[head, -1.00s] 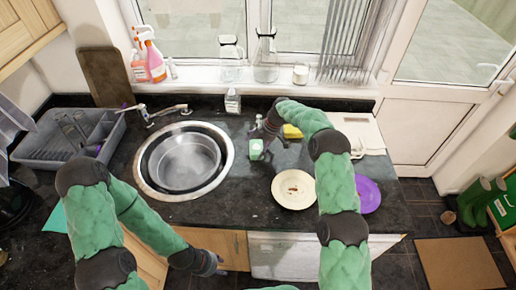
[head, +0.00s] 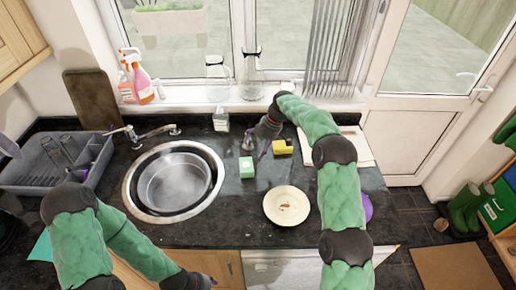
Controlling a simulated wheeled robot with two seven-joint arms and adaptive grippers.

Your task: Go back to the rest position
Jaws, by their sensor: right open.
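My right gripper (head: 252,142) is open and empty over the dark counter, its arm reaching in from the right. A small green and white box (head: 246,168) stands just below its fingertips in the picture, apart from them. A yellow sponge-like block (head: 282,147) lies to its right. My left gripper (head: 205,283) is low at the bottom edge in front of the counter. It is small and partly cut off, so its jaws cannot be made out.
A round sink (head: 137,206) with a metal tap (head: 150,134) is left of the box. A dish rack (head: 30,178) stands far left. Bottles line the windowsill.

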